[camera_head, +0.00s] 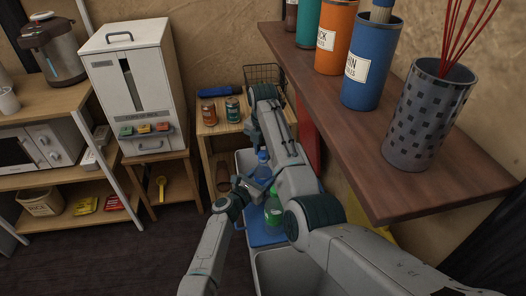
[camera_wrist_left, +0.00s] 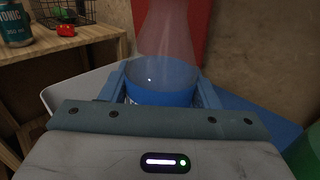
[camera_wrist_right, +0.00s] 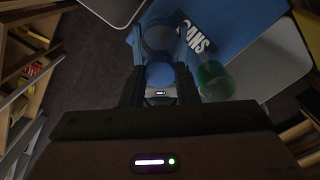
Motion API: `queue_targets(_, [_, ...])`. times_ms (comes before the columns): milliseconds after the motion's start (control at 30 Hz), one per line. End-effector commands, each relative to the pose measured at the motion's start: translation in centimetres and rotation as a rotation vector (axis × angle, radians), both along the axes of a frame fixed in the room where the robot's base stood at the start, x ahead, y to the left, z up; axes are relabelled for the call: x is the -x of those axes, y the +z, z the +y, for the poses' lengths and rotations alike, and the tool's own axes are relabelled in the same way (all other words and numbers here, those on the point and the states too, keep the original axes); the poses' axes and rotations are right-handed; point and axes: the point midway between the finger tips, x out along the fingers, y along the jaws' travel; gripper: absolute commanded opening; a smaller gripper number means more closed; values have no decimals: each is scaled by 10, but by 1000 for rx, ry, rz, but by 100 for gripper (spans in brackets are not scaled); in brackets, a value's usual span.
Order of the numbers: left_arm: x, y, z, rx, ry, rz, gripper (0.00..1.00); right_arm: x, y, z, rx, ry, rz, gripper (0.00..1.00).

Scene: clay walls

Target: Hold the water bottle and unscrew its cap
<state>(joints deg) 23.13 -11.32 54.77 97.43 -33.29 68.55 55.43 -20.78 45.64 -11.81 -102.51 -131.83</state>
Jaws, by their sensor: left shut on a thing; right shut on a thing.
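The water bottle (camera_head: 262,171) stands upright, with a blue cap on top and a blue band around its body. In the left wrist view the band (camera_wrist_left: 162,82) lies between the fingers of my left gripper (camera_head: 250,185), which is shut on the bottle. The clear part above the band shows reddish against the wall panel. My right gripper (camera_wrist_right: 160,50) reaches from above and is shut on the round blue cap (camera_wrist_right: 160,75). My right arm partly hides the bottle in the head view. I cannot tell whether the cap is loose.
A green bottle (camera_head: 272,212) stands close beside the water bottle, over a blue surface (camera_head: 262,238) with lettering. Grey bins (camera_head: 282,275) lie around it. A wooden shelf (camera_head: 400,130) with canisters juts in at right. Cans (camera_head: 232,110) stand on a small table behind.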

Motion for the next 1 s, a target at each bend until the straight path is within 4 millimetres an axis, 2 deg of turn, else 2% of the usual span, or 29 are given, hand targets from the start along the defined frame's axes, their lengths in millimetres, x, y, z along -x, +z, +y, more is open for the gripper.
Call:
queue_targets(400, [0, 0, 0, 0, 0, 0, 0, 0, 14, 0, -1, 0, -1, 0])
queue_targets(767, [0, 0, 0, 0, 0, 0, 0, 0, 16, 0, 0, 0, 0, 0])
queue_targets(1000, [0, 0, 0, 0, 0, 0, 0, 0, 39, 0, -1, 0, -3, 0])
